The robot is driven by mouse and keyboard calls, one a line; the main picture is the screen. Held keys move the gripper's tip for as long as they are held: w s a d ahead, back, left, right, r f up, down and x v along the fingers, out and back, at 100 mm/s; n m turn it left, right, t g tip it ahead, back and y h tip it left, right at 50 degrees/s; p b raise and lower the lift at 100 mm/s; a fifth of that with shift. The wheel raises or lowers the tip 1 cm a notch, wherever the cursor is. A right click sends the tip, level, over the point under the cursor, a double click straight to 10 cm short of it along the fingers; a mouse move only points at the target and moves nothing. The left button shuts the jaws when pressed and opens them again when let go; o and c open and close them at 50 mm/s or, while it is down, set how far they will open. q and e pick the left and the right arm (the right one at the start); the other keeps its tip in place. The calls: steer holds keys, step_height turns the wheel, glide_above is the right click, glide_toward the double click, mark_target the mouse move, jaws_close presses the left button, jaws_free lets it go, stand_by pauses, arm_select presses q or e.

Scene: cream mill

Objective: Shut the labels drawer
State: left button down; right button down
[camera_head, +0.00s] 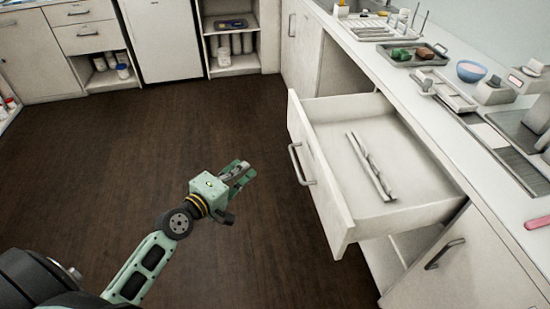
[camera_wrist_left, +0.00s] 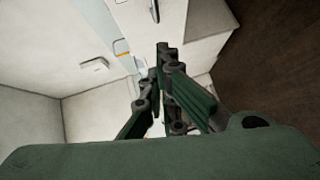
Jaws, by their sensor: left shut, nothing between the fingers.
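The open drawer (camera_head: 385,207) is white and stands pulled out from the counter on the right in the head view. I see no label text on it. Its grey bar handle (camera_head: 300,164) is on the front panel. Two thin pale strips (camera_head: 371,166) lie inside it. My left gripper (camera_head: 246,174) is shut and empty, over the floor to the left of the drawer front, apart from the handle. In the left wrist view its fingers (camera_wrist_left: 160,95) show against white surfaces. My right gripper is not in view.
The counter top (camera_head: 400,88) above the drawer holds trays, a blue bowl (camera_head: 471,71) and small devices. A closed drawer or door handle (camera_head: 444,254) shows at lower right. White cabinets (camera_head: 88,38) line the back. The dark floor is clear.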

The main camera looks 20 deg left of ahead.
arm_select(q)
steer(key=d+p+x, duration=0.1)
steer(key=d+x, duration=0.1)
steer(key=x, duration=1.1)
steer(key=shift+s+d, duration=0.25)
steer(key=shift+d, duration=0.1)
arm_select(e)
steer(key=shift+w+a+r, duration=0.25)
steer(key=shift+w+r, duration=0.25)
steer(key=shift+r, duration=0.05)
